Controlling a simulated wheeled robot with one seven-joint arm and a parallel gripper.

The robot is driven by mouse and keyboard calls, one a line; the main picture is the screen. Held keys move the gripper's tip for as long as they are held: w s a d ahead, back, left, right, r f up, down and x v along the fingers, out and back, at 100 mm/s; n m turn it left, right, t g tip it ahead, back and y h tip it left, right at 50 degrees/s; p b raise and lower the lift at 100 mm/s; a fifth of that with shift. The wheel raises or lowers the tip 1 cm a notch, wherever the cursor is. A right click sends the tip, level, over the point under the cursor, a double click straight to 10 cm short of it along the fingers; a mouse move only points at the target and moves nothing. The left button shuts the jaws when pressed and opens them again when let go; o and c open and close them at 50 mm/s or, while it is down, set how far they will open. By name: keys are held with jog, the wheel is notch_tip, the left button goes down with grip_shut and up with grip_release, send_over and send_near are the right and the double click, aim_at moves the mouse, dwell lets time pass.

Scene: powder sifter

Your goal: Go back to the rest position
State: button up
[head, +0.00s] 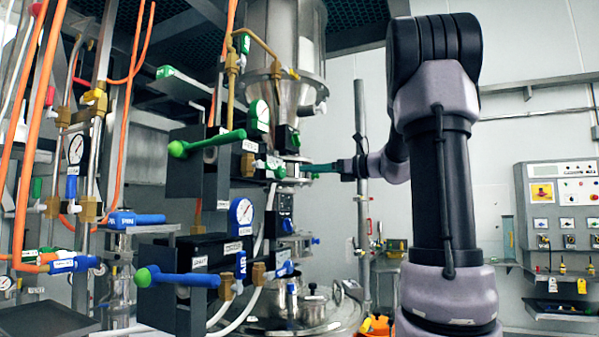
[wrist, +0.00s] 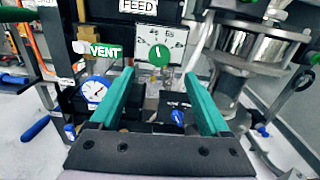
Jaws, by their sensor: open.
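My gripper (head: 318,168) reaches left from my arm toward the sifter column and its valve panel. In the wrist view my gripper (wrist: 160,98) has its two green fingers spread wide, with nothing between them. Beyond the fingers is a white dial plate with a green knob (wrist: 159,53), under a FEED label (wrist: 138,6). A green VENT tag (wrist: 105,51) and a blue-rimmed gauge (wrist: 95,90) are left of it. The fingertips overlap the panel in the picture; I cannot tell whether they touch anything.
A green-handled valve (head: 205,143) and a blue-handled valve (head: 180,278) stick out at left. Orange hoses and pipes (head: 128,90) stand further left. A steel vessel lid (head: 318,315) is below. A control panel (head: 566,205) hangs on the right wall.

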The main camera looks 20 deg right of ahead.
jog(key=shift+s+d, duration=0.5)
jog(key=s+a+f+n+g+h, duration=0.4)
jog(key=s+a+f+n+g, duration=0.2)
jog(key=s+a+f+n, duration=0.5)
jog(key=s+d+f+n+h, duration=0.1)
jog(key=s+f+n+h, duration=0.5)
jog(key=s+f+n, duration=0.4)
jog(key=shift+s+d+f+n+h, duration=0.2)
jog(key=shift+s+f+n+h, duration=0.15)
jog(key=shift+s+n, duration=0.6)
